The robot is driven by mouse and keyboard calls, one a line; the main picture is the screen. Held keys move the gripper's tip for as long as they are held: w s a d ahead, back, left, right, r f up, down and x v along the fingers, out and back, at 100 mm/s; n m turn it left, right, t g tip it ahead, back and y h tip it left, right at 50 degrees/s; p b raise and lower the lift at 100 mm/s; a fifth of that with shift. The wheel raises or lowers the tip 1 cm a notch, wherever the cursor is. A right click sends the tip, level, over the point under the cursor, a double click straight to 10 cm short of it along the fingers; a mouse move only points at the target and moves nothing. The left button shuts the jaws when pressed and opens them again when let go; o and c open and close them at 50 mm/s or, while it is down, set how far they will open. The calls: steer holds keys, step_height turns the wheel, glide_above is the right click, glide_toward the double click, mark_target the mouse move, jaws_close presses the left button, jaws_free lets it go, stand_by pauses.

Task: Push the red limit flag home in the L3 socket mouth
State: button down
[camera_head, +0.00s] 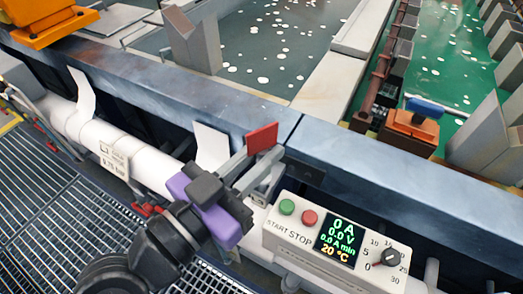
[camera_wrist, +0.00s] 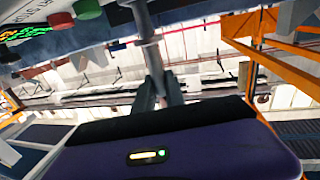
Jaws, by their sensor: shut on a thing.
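The red limit flag (camera_head: 262,137) is a small flat red plate. It stands at the tip of my gripper (camera_head: 258,172), in front of the grey-blue tank rim in the head view. My gripper's grey fingers are shut on it, though the exact grip is hard to make out. In the wrist view, my gripper's fingers (camera_wrist: 160,88) close around a grey stem that runs up out of the frame. The flag's red plate cannot be made out there. I cannot pick out the L3 socket mouth or any L3 label in either view.
A control box (camera_head: 335,240) with a green and a red button, a display and a knob stands right of my gripper. A white pipe (camera_head: 140,160) runs along the tank rim (camera_head: 200,95).

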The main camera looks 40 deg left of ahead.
steer(key=shift+f+b, duration=1.55)
steer(key=shift+f, duration=0.2)
steer(key=c, duration=1.3)
jaws_free()
steer(key=shift+r, duration=0.1)
steer(key=s, duration=0.8)
steer(key=shift+b, duration=0.35)
steer(key=shift+w+d, duration=0.1)
